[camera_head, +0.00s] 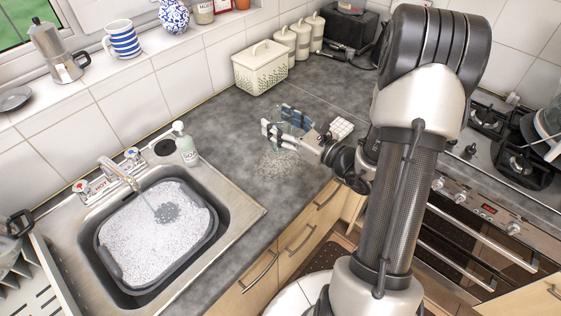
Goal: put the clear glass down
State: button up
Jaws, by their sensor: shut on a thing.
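The clear glass (293,120) is hard to make out against the grey worktop. It is between the fingers of my gripper (281,126), which is shut on it. The gripper is over the worktop (235,120), right of the sink and in front of the cream bin. The glass's tilt, and whether its base touches the worktop, cannot be told from this view.
A sink holds a grey basin (210,238) of suds under a running tap (120,172). A soap bottle (186,145) stands at its corner. A pale speckled patch (277,163) lies below the gripper. A cream bin (260,68) and canisters (300,38) stand behind; the hob is right.

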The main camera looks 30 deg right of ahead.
notch_tip(320, 180, down, 12)
jog(key=b, duration=0.3)
jog(key=shift+s+f, duration=0.1)
jog(key=shift+f, duration=0.15)
jog(key=shift+f+b, duration=0.2)
jog(key=shift+b, duration=0.2)
jog(key=o, duration=1.3)
jog(key=shift+o, duration=0.2)
